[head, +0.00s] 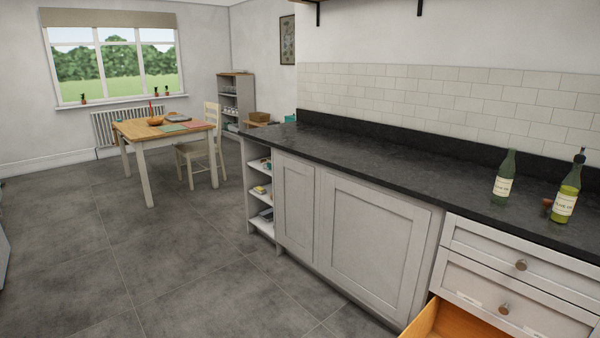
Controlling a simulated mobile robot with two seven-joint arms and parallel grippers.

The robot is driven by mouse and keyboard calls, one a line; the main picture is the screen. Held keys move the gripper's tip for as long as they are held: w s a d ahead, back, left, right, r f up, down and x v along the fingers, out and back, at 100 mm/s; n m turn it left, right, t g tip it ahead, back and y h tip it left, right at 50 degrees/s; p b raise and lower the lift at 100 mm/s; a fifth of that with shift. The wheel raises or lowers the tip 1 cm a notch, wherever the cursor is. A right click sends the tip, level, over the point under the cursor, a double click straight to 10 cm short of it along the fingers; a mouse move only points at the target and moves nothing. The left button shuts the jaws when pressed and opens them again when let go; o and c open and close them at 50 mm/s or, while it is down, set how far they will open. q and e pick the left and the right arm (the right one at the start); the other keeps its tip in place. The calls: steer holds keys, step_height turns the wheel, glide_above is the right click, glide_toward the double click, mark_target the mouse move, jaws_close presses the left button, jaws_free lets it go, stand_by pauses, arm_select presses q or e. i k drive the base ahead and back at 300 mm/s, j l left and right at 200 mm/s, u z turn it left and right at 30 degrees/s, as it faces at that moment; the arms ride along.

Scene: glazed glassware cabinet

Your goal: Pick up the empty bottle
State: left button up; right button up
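Two glass bottles with pale labels stand upright on the dark worktop (400,165) at the right of the head view. The left one (508,165) is dull grey-green, has an open neck and looks empty. The right one (571,181) has a dark stopper or pourer on top and looks filled with yellow-green liquid. The two bottles stand apart. Neither of my grippers is in view.
A small brown object (547,203) lies between the bottles. Below them, a drawer (450,318) stands open under two closed drawer fronts. The worktop left of the bottles is clear. A table (149,128) and chair (197,148) stand far left; the floor between is free.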

mark_target(504, 182)
steer(key=z, duration=1.2)
steer(key=i+j+u, duration=0.15)
steer(key=j+u, duration=0.25)
steer(key=i+j+u, duration=0.2)
steer(key=j+u, duration=0.2)
steer(key=i+j+u, duration=0.25)
steer(key=u, duration=0.2)
steer(key=i+j+u, duration=0.2)
steer(key=u, duration=0.2)
steer(key=i+j+z, duration=0.1)
steer(key=i, duration=0.3)
steer(key=i+j+z, duration=0.15)
steer(key=i, duration=0.2)
steer(key=i+j+z, duration=0.1)
steer(key=i, duration=0.3)
steer(key=i+z, duration=0.35)
steer(key=i+l+z, duration=0.1)
steer(key=z, duration=0.25)
steer(key=i+j+z, duration=0.1)
steer(key=i+z, duration=0.3)
steer(key=k, duration=0.05)
